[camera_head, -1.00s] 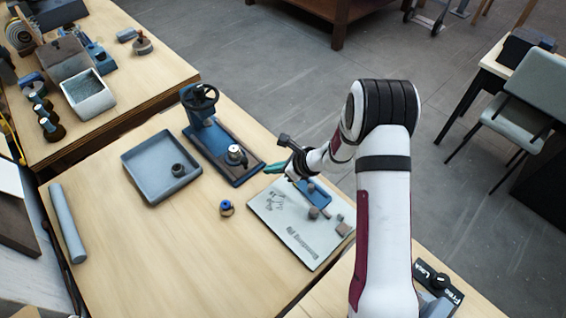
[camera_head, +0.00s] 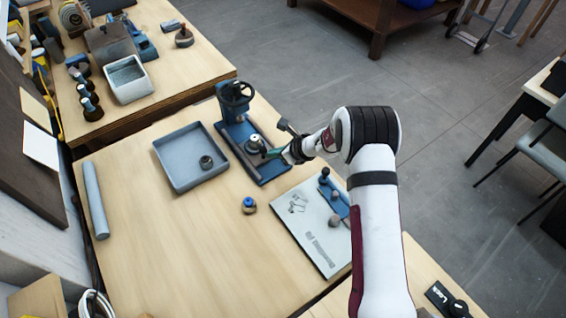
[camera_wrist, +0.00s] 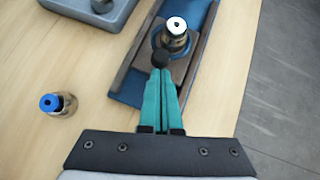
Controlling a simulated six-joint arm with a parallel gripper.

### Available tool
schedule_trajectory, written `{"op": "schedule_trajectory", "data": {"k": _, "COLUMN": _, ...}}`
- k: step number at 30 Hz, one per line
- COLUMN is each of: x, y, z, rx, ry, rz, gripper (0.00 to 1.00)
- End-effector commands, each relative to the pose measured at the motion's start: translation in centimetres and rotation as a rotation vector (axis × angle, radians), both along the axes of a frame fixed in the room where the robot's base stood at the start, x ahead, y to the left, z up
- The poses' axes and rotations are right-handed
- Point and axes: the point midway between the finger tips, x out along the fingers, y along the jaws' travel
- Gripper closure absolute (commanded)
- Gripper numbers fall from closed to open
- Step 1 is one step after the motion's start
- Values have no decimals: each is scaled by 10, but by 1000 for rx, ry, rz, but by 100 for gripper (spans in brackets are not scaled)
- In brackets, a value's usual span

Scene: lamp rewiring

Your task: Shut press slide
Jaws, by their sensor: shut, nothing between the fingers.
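The blue press (camera_head: 234,110) with a black handwheel stands at the back of the table. Its long base carries a brown slide (camera_wrist: 181,70), with a silver, white-topped part (camera_wrist: 174,36) on it. A small black knob (camera_wrist: 160,59) stands at the slide's near edge. My gripper (camera_wrist: 159,72) has teal fingers that are shut with nothing between them. Its tips are right at the black knob; I cannot tell whether they touch it. In the head view my gripper (camera_head: 267,154) is low at the right side of the press base, beside the silver part.
A grey tray (camera_head: 163,158) holding a small dark ring part lies left of the press. A blue-topped part (camera_head: 249,205) stands on the bare tabletop. A pale board (camera_head: 310,243) with blue pieces lies in front right.

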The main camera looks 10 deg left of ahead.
Motion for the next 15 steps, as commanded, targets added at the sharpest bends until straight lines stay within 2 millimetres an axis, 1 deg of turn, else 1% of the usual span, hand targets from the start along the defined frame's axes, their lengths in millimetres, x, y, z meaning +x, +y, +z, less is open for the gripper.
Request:
{"op": "schedule_trajectory", "data": {"k": 1, "x": 10, "y": 11, "z": 0, "rx": 0, "ry": -4, "rz": 5, "gripper": 100}}
{"op": "schedule_trajectory", "data": {"k": 3, "x": 24, "y": 26, "z": 0, "rx": 0, "ry": -4, "rz": 5, "gripper": 100}}
{"op": "schedule_trajectory", "data": {"k": 7, "x": 45, "y": 47, "z": -1, "rx": 1, "ry": -3, "rz": 6, "gripper": 100}}
{"op": "schedule_trajectory", "data": {"k": 10, "x": 56, "y": 57, "z": 0, "rx": -1, "ry": -4, "rz": 4, "gripper": 100}}
{"op": "schedule_trajectory", "data": {"k": 15, "x": 62, "y": 63, "z": 1, "rx": 0, "ry": -3, "rz": -1, "gripper": 100}}
